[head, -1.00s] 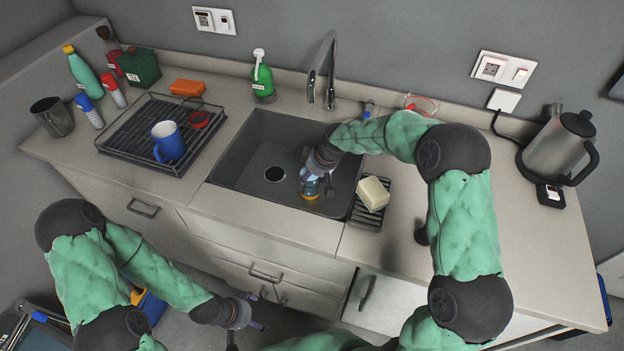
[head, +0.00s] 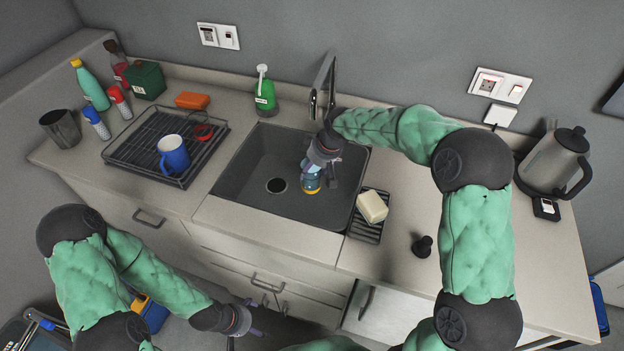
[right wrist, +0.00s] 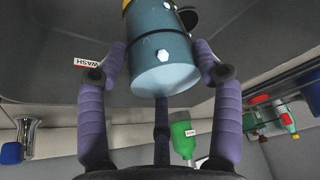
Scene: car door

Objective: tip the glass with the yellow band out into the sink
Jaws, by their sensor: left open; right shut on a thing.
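The glass with the yellow band (head: 311,183) is in my right gripper (head: 320,172), over the right half of the sink (head: 240,190), to the right of the drain. In the right wrist view the bluish glass (right wrist: 163,62) sits between both purple fingers. Its smooth round end faces the camera and the yellow band is at the far end. In the head view the yellow end points down into the sink. I cannot tell whether liquid is in it. My left gripper (head: 252,322) is open and empty in front of the cabinets, below the counter.
The tap (head: 322,85) stands behind the sink, close to my right forearm. A sponge (head: 372,206) lies on a small rack right of the sink. A drying rack (head: 130,153) with a blue and white mug (head: 173,153) is at left. A green soap bottle (head: 265,95) stands behind the sink.

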